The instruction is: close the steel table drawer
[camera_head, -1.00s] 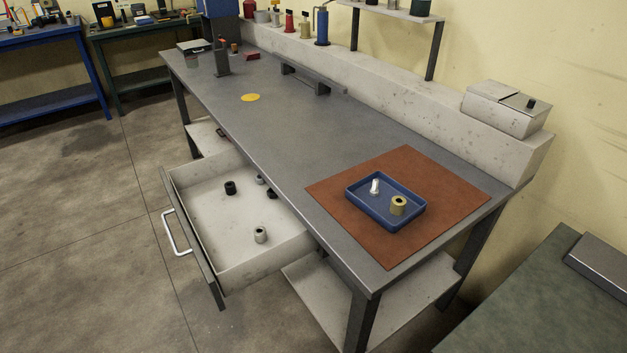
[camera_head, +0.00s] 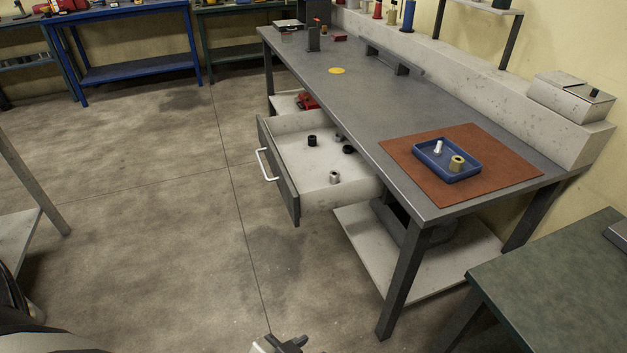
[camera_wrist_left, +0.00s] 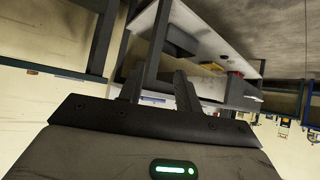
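The steel table (camera_head: 400,130) stands right of centre in the head view. Its drawer (camera_head: 300,180) is pulled out to the left, with its dark front panel (camera_head: 279,170) and pale bar handle (camera_head: 265,165) facing the open floor. Several small dark and grey parts lie in the drawer. In the left wrist view my left gripper (camera_wrist_left: 158,88) has its two dark fingers apart with nothing between them. The table appears upside down beyond them, clear of the fingers. A small piece of my arm or gripper shows at the head view's bottom edge. My right gripper is not recognisable.
A blue tray (camera_head: 447,168) sits on a brown mat (camera_head: 400,160) on the tabletop. A red item (camera_head: 307,101) rests on the lower shelf behind the drawer. A green-topped table (camera_head: 560,275) stands at bottom right. The floor (camera_head: 170,200) left of the drawer is clear.

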